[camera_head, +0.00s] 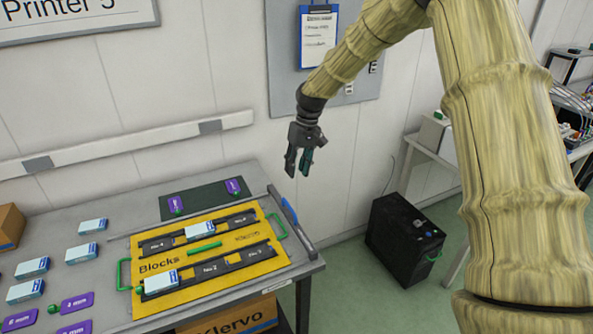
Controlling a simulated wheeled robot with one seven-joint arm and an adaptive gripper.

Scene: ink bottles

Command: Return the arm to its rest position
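My gripper (299,163) hangs in the air at the end of my bamboo-textured arm (352,57). It is past the right end of the table, in front of the white wall. Its two dark fingers point down and stand apart, with nothing visible between them. It touches nothing that I can see.
The grey table (120,215) bears a yellow Blocks tray (215,267) with two white-blue boxes, more boxes to its left, purple tags (78,301) and a dark green mat (190,203). A black case (404,240) stands on the floor. A clipboard (317,40) hangs behind my arm.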

